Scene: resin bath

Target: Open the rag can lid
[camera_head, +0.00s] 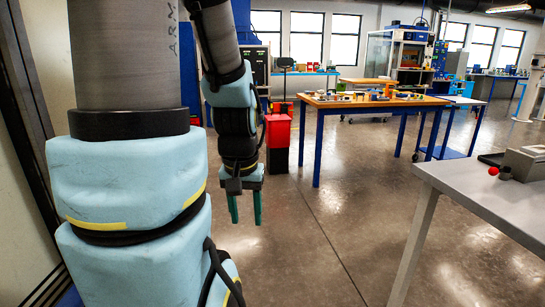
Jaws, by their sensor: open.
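A red can (279,131) with a dark lower part stands on the floor just right of my arm, in the middle distance, and looks like the rag can. My arm hides its left side. It is too small and partly covered to tell how its lid stands. My gripper (245,221) hangs pointing down in front of and below the can in the picture, with its two green fingers apart and nothing between them. It appears nearer to the camera than the can and apart from it.
A wooden-topped table (375,101) with blue legs and several small items stands right of the can. A grey table (490,196) with a red knob (493,171) stands at the near right. The floor between is clear.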

